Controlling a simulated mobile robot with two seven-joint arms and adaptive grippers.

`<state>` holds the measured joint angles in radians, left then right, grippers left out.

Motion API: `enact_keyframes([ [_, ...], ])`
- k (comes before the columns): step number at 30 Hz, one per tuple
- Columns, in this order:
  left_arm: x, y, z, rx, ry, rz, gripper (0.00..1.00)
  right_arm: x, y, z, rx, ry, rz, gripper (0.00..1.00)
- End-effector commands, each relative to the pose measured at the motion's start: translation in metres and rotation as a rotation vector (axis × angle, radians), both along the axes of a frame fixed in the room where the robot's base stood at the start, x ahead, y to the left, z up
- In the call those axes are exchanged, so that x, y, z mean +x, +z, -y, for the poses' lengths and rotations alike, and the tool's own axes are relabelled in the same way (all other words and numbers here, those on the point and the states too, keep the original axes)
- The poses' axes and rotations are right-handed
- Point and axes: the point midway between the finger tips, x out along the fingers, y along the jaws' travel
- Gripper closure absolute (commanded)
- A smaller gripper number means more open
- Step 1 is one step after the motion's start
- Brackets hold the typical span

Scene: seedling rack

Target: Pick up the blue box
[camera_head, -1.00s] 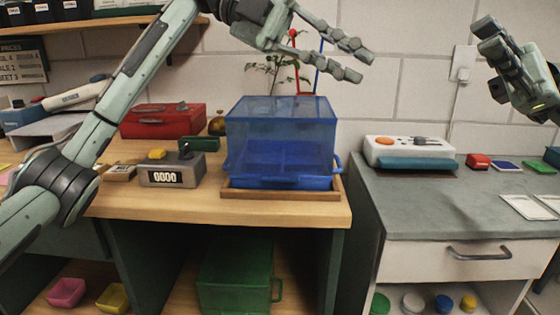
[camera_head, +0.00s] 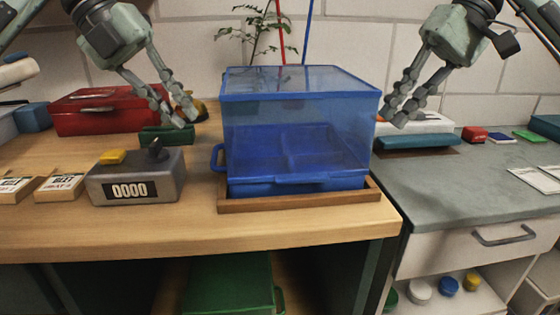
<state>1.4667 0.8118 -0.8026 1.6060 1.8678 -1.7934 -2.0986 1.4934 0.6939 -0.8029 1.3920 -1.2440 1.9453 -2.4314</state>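The blue box (camera_head: 298,140) is a see-through lidded container with a handle on its left side. It sits upright in a shallow wooden tray (camera_head: 300,202) at the right end of the wooden table. My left gripper (camera_head: 174,117) hangs to the left of the box, above the table, fingers apart and empty. My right gripper (camera_head: 394,112) hangs just right of the box, fingers pointing down-left and apart, with nothing between them. In the picture its fingertips lie close to the box's right edge; I cannot tell whether they touch.
A grey counter device (camera_head: 138,178) and a red case (camera_head: 107,110) stand left of the box. A plant (camera_head: 258,35) is behind it. A green box (camera_head: 228,283) is below. The grey counter (camera_head: 470,180) on the right holds a white device (camera_head: 420,124).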

Motion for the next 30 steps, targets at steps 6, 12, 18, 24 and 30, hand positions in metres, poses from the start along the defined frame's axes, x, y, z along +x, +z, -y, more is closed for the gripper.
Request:
enact_keyframes([
  [6,0.0,0.0,0.0,-0.002,-0.001,0.001,0.87,0.0,0.0,0.0,0.001,-0.001,-0.001,0.86],
  [12,0.001,-0.011,0.007,-0.001,0.0,0.0,0.87,-0.002,-0.012,-0.007,-0.001,0.001,-0.003,0.86],
  [18,0.003,-0.038,0.024,-0.001,0.0,-0.001,0.87,-0.005,-0.039,-0.024,-0.001,0.0,-0.004,0.86],
  [24,0.005,-0.058,0.037,-0.002,0.001,0.0,0.87,-0.007,-0.058,-0.037,0.002,0.0,-0.003,0.86],
  [30,0.006,-0.065,0.042,-0.003,0.001,0.001,0.87,-0.007,-0.066,-0.042,0.003,-0.001,-0.002,0.86],
])
